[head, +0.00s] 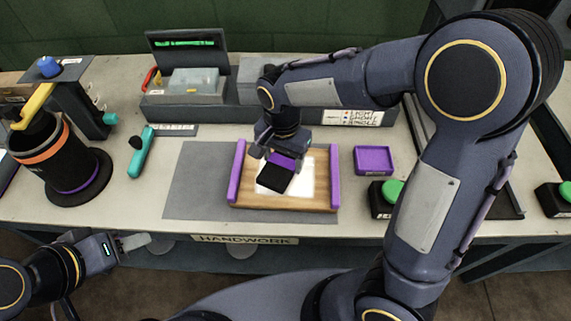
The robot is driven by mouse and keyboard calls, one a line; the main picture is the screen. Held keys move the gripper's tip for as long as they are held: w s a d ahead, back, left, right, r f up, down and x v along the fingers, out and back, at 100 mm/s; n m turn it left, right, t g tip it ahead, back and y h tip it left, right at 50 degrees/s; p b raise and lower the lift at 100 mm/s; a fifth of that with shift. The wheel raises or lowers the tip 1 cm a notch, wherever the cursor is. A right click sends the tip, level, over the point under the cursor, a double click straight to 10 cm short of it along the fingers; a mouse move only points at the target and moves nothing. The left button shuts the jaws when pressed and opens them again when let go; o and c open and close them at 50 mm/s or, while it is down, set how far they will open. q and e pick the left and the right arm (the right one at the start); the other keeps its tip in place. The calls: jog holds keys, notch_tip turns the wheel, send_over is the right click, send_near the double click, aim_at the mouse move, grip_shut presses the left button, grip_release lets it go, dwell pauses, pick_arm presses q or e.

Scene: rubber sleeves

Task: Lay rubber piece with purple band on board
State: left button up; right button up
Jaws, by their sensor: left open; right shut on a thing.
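The rubber piece (270,181) is black with a purple band (283,160) at its upper end. My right gripper (281,157) is shut on it, over the wooden board (320,192). The piece is tilted, and I cannot tell whether it touches the board. The board has purple rails on its left and right sides and a bright white patch (302,184) in its middle. My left gripper (136,242) is open and empty at the lower left, in front of the table edge, far from the board.
A purple tray (374,160) and a green button (392,190) stand right of the board. A teal-handled tool (141,155) lies to the left. A black cylinder with an orange band (45,154) stands farther left. A grey mat (197,190) lies under the board.

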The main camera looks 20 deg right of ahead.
aim_at(285, 160)
jog(key=shift+w+d+f, duration=0.1)
jog(key=shift+d+f, duration=0.1)
jog(key=shift+f, duration=0.75)
jog(key=shift+w+d+f, duration=0.1)
jog(key=shift+d+f, duration=0.05)
jog(key=shift+f, duration=0.8)
jog(key=shift+f, duration=0.2)
jog(key=o, duration=1.1)
jog(key=shift+r, duration=0.1)
